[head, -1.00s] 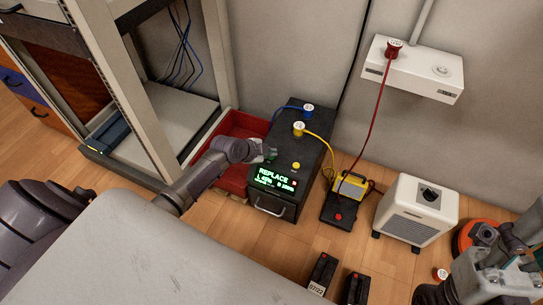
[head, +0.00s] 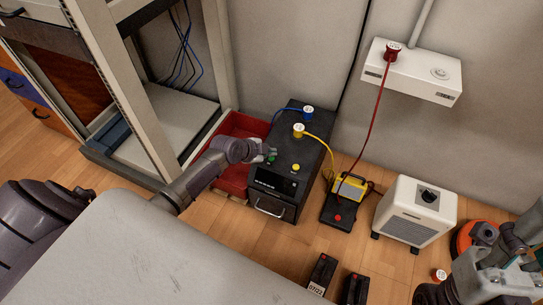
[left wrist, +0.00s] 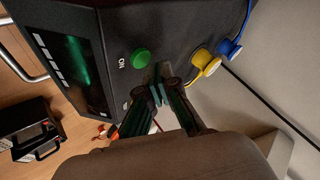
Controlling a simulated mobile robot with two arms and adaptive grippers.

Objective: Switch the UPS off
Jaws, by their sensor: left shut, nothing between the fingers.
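The UPS (head: 310,158) is a black box on the floor, with a handle on its front. Its front display (head: 275,184) is dark in the head view; in the left wrist view the display (left wrist: 75,62) has only a faint green glow. A green button (left wrist: 141,59) marked ON is on the top, and a yellow button (head: 296,167) shows in the head view. My left gripper (head: 269,152) is shut and empty over the UPS top, by the green button. In the left wrist view its fingertips (left wrist: 160,88) hide part of the top. My right gripper (head: 508,258) is at the lower right, its jaws unclear.
Blue (head: 308,112) and yellow (head: 298,130) plugs stand on the UPS. A red tray (head: 236,128) and the rack (head: 148,120) are at its left. A yellow device (head: 350,187) and a white unit (head: 415,210) stand right. A grey surface (head: 150,250) fills the foreground.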

